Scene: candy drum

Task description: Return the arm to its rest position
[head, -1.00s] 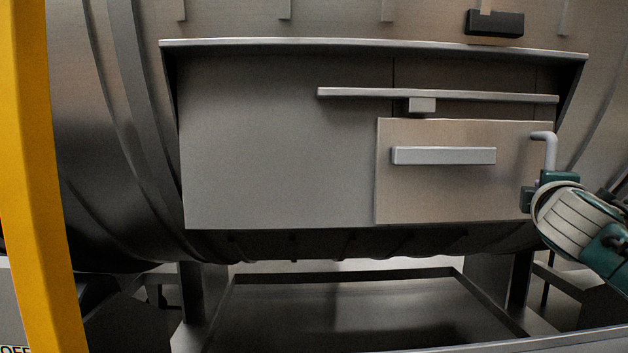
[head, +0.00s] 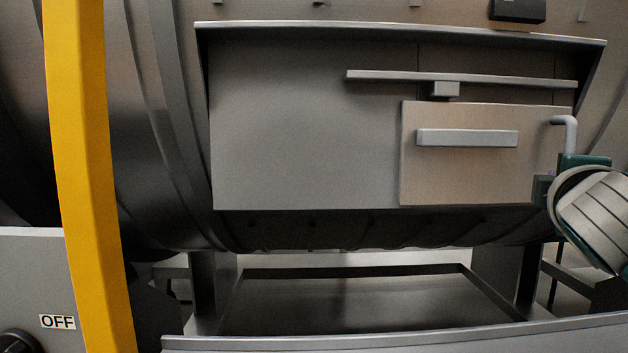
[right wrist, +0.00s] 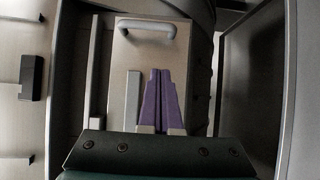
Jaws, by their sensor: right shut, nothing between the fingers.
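My right gripper (head: 552,176) shows at the right edge of the head view, in front of the right side of the beige door panel (head: 440,180). In the right wrist view its purple fingers (right wrist: 160,95) are pressed together with nothing between them. They point toward the panel and the bent metal handle (right wrist: 147,27). This handle also shows in the head view (head: 570,130), just above the gripper. I see no hold on it. A flat bar (head: 467,138) is fixed on the panel. My left arm and gripper are not in view.
The large grey metal drum (head: 160,110) fills the background. A long rail (head: 460,78) runs above the panel. A yellow post (head: 85,180) stands at left beside a box with an OFF label (head: 57,322). A tray (head: 370,305) lies below the drum.

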